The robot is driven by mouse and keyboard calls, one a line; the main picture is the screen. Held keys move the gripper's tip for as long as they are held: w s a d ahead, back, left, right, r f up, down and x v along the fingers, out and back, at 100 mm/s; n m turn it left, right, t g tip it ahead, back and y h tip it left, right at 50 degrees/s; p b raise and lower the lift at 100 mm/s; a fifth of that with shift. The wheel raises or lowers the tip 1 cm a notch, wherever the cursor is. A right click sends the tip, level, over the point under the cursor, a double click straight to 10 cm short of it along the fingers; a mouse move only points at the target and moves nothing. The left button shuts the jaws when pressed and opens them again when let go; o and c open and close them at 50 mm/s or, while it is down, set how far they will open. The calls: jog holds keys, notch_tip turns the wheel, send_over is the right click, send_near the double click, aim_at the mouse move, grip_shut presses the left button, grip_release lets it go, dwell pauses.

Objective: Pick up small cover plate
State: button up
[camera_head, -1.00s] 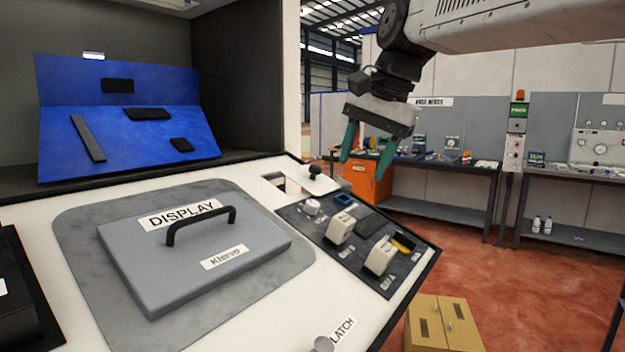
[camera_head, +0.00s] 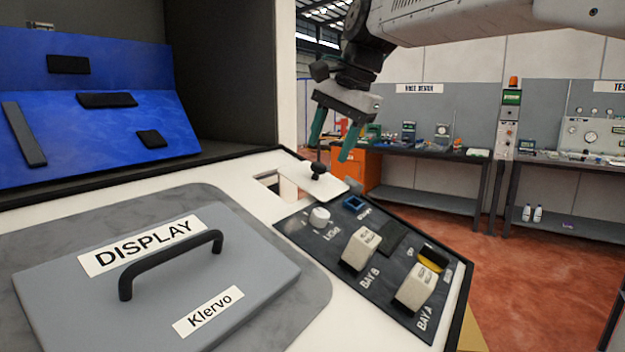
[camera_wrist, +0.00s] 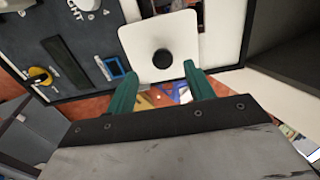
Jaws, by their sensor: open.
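The small cover plate (camera_head: 333,186) is a white, rounded square with a black knob (camera_head: 318,170) on top. It lies on the white panel beside a rectangular opening (camera_head: 268,181). In the wrist view the plate (camera_wrist: 136,40) is at the top middle, its round knob (camera_wrist: 162,59) facing me. My gripper (camera_head: 331,150) has green fingers and is open and empty, a little above the knob in the head view. In the wrist view my gripper (camera_wrist: 160,70) has its fingertips apart, to either side below the knob. The exact height gap is hard to tell.
A dark control panel (camera_head: 391,243) with knobs and switches lies right of the plate. A grey DISPLAY cover (camera_head: 160,300) with a black handle is at front left. Blue boards (camera_head: 95,120) with black pieces stand in the cabinet. Workbenches are far behind.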

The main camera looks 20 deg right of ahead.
aim_at(320, 164)
jog(key=x, duration=0.4)
jog(key=shift+w+a+f, duration=0.1)
jog(key=shift+w+f, duration=0.1)
jog(key=shift+w, duration=0.1)
jog(key=shift+c, duration=0.3)
grip_shut()
jog(key=shift+r, duration=0.1)
